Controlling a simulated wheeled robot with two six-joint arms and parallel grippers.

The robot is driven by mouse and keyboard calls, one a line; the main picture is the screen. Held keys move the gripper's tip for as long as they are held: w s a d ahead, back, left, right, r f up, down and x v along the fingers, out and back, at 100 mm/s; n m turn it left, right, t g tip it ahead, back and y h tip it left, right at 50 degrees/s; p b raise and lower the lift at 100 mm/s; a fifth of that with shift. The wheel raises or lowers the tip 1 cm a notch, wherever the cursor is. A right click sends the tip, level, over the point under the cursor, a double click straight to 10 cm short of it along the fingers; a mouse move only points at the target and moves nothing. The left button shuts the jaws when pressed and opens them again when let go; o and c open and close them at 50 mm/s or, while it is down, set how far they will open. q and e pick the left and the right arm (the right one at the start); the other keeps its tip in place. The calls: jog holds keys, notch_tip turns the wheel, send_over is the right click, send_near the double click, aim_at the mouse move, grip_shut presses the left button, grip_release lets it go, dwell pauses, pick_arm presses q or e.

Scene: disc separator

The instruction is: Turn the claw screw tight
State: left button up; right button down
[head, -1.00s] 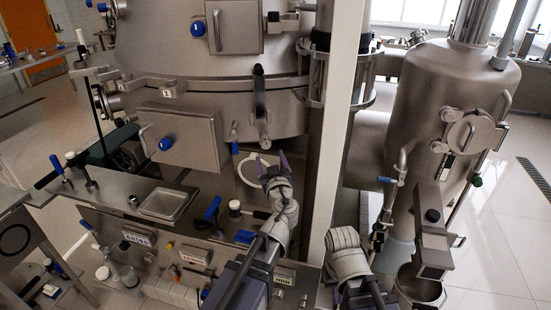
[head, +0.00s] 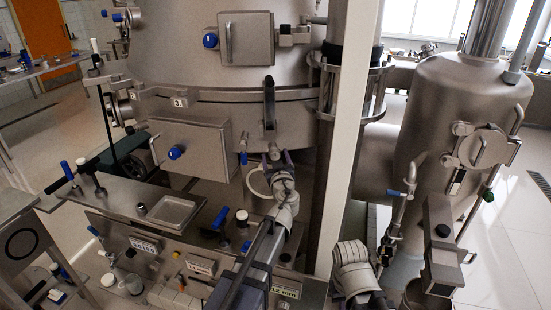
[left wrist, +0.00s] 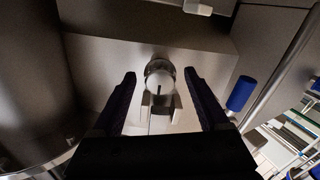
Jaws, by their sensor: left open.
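The claw screw (head: 270,148) hangs at the lower end of a dark claw on the rim of the big steel vessel, in the head view. In the left wrist view its round metal end (left wrist: 160,74) lies between my left fingertips, slightly ahead of them. My left gripper (head: 277,158) is just below the screw in the head view. In the left wrist view its two dark fingers (left wrist: 160,80) stand apart, one on each side of the screw, with gaps and no contact seen. My right arm is at the lower right, but its fingers do not show.
A steel box with a blue knob (head: 175,152) stands left of the claw. A white post (head: 345,150) and a vertical pipe stand close on the right. A bench with a shallow tray (head: 170,211) and blue-handled tools lies below. A blue handle (left wrist: 241,94) is right of my left fingers.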

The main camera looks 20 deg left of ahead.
pick_arm(q)
grip_shut()
dwell(0.5)
